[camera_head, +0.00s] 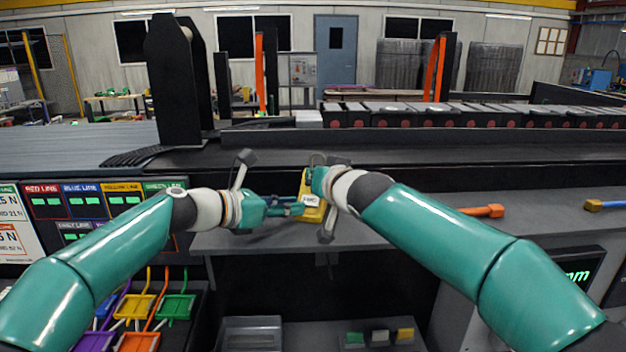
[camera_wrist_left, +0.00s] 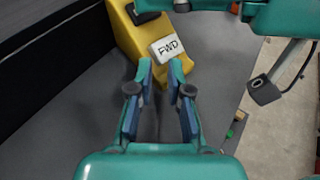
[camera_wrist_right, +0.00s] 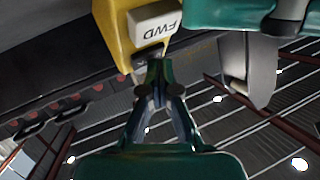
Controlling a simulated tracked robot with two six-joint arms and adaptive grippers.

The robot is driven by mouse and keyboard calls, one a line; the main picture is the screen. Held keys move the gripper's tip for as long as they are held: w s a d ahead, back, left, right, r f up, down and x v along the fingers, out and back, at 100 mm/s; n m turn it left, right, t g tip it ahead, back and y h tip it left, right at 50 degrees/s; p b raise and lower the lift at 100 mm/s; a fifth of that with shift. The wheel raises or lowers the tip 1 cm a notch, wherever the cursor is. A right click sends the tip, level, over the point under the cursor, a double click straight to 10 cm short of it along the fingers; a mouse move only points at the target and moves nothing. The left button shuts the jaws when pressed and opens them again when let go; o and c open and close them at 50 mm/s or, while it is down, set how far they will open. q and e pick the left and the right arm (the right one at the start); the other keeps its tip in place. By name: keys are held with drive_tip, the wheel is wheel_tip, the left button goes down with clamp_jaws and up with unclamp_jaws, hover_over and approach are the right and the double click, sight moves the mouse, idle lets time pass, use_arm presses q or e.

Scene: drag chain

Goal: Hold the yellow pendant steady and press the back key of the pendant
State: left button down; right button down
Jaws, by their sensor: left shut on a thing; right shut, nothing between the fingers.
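The yellow pendant (camera_head: 317,214) is upright over the grey bench, with a white key marked FWD (camera_head: 311,200) on its face. My left gripper (camera_head: 299,209) comes from the left and is shut on the pendant's lower part; the left wrist view shows its fingertips (camera_wrist_left: 160,68) on either side of the yellow body (camera_wrist_left: 125,35), below the FWD key. My right gripper (camera_wrist_right: 158,66) is shut and empty, its tips close to a dark patch (camera_wrist_right: 148,54) beside the FWD key. I cannot tell whether they touch it. The right arm partly hides the pendant's top in the head view.
An orange-ended tool (camera_head: 483,211) and a blue-and-yellow one (camera_head: 603,205) lie on the bench (camera_head: 400,228) to the right. A dark conveyor rail runs behind. Coloured trays (camera_head: 135,306) are at lower left.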

use_arm(q)
drive_tip(key=shift+d+f, duration=0.1)
drive_tip(key=shift+f, duration=0.4)
use_arm(e)
drive_tip(key=shift+f, duration=0.1)
drive_tip(key=shift+s+a+r, duration=0.2)
drive_tip(key=shift+s+r, duration=0.4)
drive_tip(key=shift+r, duration=0.2)
drive_tip(key=s+r, duration=0.1)
drive_tip(key=r, duration=0.1)
drive_tip(key=s+r, duration=0.1)
drive_tip(key=s, duration=0.1)
drive_tip(key=shift+a+r, duration=0.4)
use_arm(q)
drive_tip(key=c, duration=1.1)
unclamp_jaws()
drive_tip(key=shift+w, duration=0.1)
drive_tip(key=shift+o, duration=0.3)
drive_tip(key=shift+w, duration=0.15)
use_arm(e)
drive_tip(key=shift+w+d+f, duration=0.1)
drive_tip(key=shift+w+f, duration=0.05)
drive_tip(key=shift+w, duration=0.1)
